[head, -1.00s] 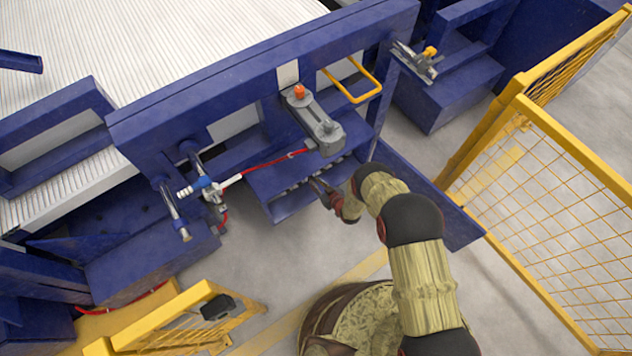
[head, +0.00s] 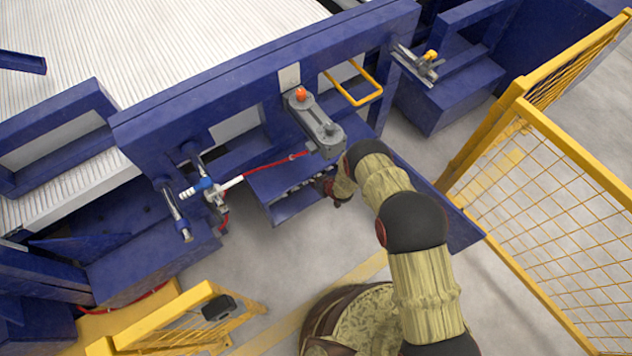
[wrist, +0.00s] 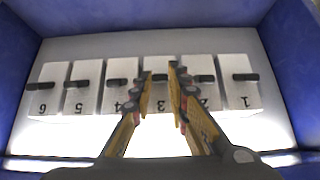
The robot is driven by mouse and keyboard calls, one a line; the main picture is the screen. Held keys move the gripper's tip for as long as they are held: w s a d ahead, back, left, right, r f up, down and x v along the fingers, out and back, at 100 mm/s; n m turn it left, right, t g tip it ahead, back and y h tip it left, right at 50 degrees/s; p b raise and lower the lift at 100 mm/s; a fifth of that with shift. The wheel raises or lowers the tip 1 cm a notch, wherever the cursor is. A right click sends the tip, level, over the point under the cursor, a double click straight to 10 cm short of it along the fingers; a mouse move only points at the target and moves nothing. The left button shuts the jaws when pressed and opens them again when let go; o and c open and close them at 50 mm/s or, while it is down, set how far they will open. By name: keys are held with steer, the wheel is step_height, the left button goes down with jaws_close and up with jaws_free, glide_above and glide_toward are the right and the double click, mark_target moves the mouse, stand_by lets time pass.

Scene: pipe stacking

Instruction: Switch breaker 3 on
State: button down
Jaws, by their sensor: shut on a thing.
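In the wrist view, a row of white breakers with black levers is set in a blue box, its numbers upside down, 6 at left to 1 at right. Breaker 3 (wrist: 159,98) is in the middle, between breaker 4 (wrist: 117,98) and breaker 2 (wrist: 207,95). Its black lever (wrist: 160,77) shows between my fingertips. My gripper (wrist: 160,72) is shut on this lever, with its fingers hiding the edges of the breaker. In the head view, my gripper (head: 326,184) is at the blue breaker box (head: 291,208), mostly hidden by my arm.
Blue box walls (wrist: 20,60) stand close on both sides. Breaker 1 (wrist: 243,97), breaker 5 (wrist: 80,98) and breaker 6 (wrist: 48,100) flank the row. A grey arm-like part with an orange knob (head: 300,94) sits above the box. Yellow mesh fencing (head: 560,150) stands at right.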

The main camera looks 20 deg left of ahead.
steer(key=c, duration=1.8)
jaws_free()
steer(key=shift+o, duration=0.4)
steer(key=shift+r, duration=0.1)
steer(key=v, duration=1.1)
steer(key=shift+s+d+r, duration=0.15)
steer(key=shift+s+r, duration=0.1)
